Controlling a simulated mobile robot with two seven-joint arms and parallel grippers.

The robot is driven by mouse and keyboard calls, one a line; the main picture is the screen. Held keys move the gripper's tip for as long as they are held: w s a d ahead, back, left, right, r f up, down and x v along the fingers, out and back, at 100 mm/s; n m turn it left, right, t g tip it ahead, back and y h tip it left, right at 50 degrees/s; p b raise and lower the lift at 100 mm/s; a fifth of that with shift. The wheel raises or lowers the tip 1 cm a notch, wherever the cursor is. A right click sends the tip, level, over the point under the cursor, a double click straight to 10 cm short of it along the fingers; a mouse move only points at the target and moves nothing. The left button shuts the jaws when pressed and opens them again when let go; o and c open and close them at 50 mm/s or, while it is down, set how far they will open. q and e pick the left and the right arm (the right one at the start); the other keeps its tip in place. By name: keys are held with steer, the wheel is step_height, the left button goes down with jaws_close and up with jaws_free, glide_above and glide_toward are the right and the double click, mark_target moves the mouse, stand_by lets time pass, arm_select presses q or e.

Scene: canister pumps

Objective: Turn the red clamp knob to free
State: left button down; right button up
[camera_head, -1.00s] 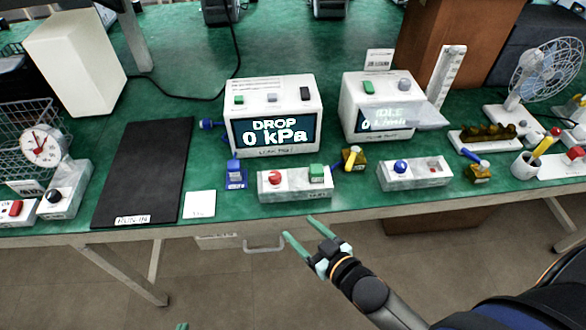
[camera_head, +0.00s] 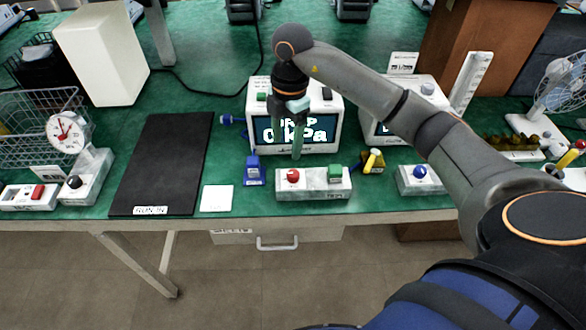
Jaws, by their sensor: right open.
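A red knob (camera_head: 293,175) sits on the left end of a low grey-white block (camera_head: 313,188) near the front edge of the green bench. My left gripper is out of view.
A blue part (camera_head: 254,168) stands left of the block, and a yellow-handled part (camera_head: 373,162) stands at its right. A white card (camera_head: 216,198) and a black mat (camera_head: 160,165) lie further left. Another block with a blue knob (camera_head: 420,172) is at right.

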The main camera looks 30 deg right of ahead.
mark_target(293, 173)
steer(key=shift+m+h, duration=0.4)
steer(key=f, duration=0.4)
steer(key=d+f, duration=0.1)
steer(key=f, duration=0.6)
steer(key=shift+w+d+f+p, duration=0.1)
steer(key=shift+d+f+p, duration=0.2)
steer(key=shift+d+p, duration=0.1)
steer(key=shift+c, duration=0.2)
jaws_close()
